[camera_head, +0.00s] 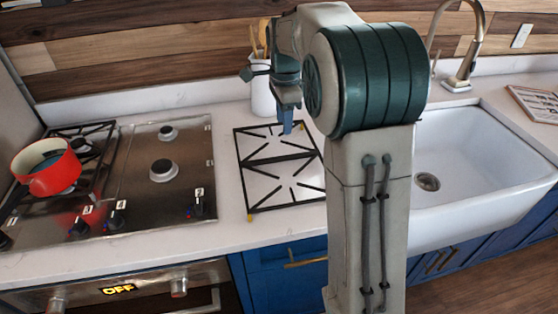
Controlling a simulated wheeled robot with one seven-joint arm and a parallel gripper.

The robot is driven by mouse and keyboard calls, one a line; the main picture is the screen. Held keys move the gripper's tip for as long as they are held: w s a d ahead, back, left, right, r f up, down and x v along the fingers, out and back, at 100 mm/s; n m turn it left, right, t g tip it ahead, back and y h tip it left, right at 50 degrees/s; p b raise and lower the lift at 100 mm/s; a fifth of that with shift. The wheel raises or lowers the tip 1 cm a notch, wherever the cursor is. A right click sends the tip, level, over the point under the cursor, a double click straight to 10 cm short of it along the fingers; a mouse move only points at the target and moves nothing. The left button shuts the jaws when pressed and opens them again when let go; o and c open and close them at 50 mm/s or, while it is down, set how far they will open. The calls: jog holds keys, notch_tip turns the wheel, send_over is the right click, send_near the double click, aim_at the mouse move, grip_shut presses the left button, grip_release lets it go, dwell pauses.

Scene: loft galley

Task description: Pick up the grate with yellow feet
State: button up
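The black grate with yellow feet (265,160) lies on the white counter between the stove and the sink. A yellow foot shows at its front left corner, and another yellow spot shows near its back right corner. My arm hides part of its right side. My gripper (286,130) points down over the back right part of the grate. I cannot tell whether it touches a bar, and its fingers are too small and overlapped to show whether they are open.
The stove (130,215) at left has bare burners on its right half and another black grate (85,150) bearing a red pot (46,168) on its left. A white utensil holder (262,98) stands behind the grate. A white sink (470,150) lies right of my arm.

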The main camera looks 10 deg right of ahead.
send_over(280, 157)
jog(key=shift+m, duration=0.4)
jog(key=f, duration=0.9)
jog(key=shift+s+d, duration=0.1)
jog(key=shift+d, duration=0.25)
jog(key=shift+a+f+p, duration=0.2)
jog(key=shift+f+p, duration=0.2)
jog(key=shift+f, duration=1)
jog(key=shift+a+f+p, duration=0.15)
jog(key=shift+f+p, duration=0.25)
jog(key=shift+f, duration=1)
jog(key=shift+r, duration=0.1)
grip_shut()
